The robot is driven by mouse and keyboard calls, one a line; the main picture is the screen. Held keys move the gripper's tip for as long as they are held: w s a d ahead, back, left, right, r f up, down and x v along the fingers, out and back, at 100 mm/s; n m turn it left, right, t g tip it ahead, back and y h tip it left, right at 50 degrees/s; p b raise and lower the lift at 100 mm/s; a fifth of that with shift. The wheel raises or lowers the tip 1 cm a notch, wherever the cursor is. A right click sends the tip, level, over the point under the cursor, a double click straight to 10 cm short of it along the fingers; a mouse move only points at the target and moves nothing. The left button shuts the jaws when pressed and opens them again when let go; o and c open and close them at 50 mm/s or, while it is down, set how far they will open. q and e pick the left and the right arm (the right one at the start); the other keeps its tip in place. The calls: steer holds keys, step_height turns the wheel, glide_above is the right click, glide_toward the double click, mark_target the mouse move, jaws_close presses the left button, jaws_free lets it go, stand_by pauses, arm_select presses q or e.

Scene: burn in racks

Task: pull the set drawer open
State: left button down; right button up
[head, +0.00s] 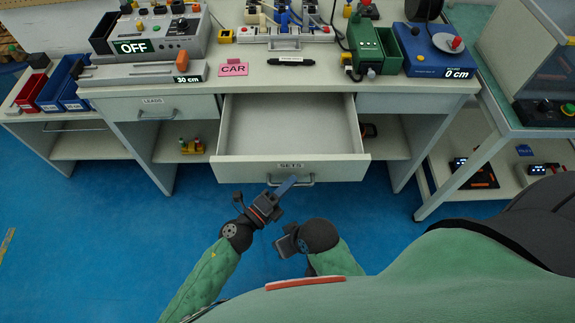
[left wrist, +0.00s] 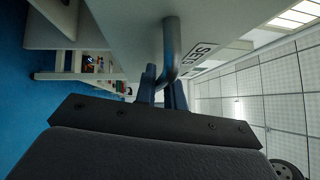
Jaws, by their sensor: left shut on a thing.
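The set drawer (head: 240,170), labelled SETS, is pulled out from the middle of the bench, and its inside looks empty. Its bar handle (head: 307,182) is on the front face below the label. My left gripper (head: 287,186) is at the left part of this handle, shut on it. In the left wrist view the fingers (left wrist: 162,90) close around the metal handle (left wrist: 172,45), next to the SETS label. My right arm (head: 300,240) is folded close to my body, below the drawer; its fingertips cannot be made out.
The LEADS drawer (head: 155,108) at the left is shut. The bench top (head: 270,78) holds a grey OFF unit (head: 170,40), a pink CAR card (head: 233,68), a green box (head: 367,45) and a blue device (head: 435,55). Blue floor (head: 110,220) is clear in front.

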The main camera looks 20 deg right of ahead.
arm_select(q)
steer(key=shift+s+a, duration=0.25)
steer(key=shift+s, duration=0.7)
steer(key=c, duration=1.5)
jaws_free()
